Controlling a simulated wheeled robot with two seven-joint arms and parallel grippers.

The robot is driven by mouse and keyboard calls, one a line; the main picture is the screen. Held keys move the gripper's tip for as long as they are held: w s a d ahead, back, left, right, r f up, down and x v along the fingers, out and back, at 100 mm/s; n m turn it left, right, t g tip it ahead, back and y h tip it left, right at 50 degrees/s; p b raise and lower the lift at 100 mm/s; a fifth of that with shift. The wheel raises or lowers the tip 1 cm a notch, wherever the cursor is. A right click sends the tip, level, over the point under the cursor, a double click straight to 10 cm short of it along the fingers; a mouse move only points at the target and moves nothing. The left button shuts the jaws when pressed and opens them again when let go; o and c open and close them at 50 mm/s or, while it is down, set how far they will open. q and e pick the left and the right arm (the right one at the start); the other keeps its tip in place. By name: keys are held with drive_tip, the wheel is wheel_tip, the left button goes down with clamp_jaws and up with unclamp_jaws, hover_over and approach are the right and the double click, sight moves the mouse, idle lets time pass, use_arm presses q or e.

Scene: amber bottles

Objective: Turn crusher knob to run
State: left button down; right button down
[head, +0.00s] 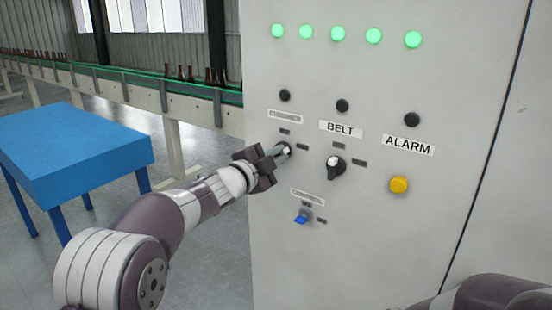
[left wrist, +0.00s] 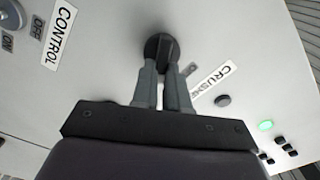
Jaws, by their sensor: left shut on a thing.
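The crusher knob is a black round knob on the grey control panel (head: 460,75), below a label (head: 285,116) too small to read in the head view. In the left wrist view the black knob (left wrist: 160,44) sits between my fingertips, beside a label starting "CRUSHE" (left wrist: 214,80). My left gripper (head: 283,151) reaches the panel from the left and is shut on this knob, hiding most of it in the head view. The knob's exact pointing direction is hard to tell. My right arm shows at the lower right; its gripper is out of view.
The belt knob (head: 336,167) is just right of my left gripper, with a yellow alarm button (head: 399,184) farther right. A blue switch (head: 303,217) is below. Green lamps (head: 337,34) glow along the top. A blue table (head: 75,140) and a bottle conveyor (head: 150,92) stand left.

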use_arm(q)
drive_tip(key=c, duration=1.1)
unclamp_jaws()
drive_tip(key=shift+c, duration=0.2)
drive_tip(key=b+v, duration=0.3)
drive_tip(key=v, duration=0.9)
drive_tip(key=shift+s+a, duration=0.2)
drive_tip(key=shift+s, duration=0.05)
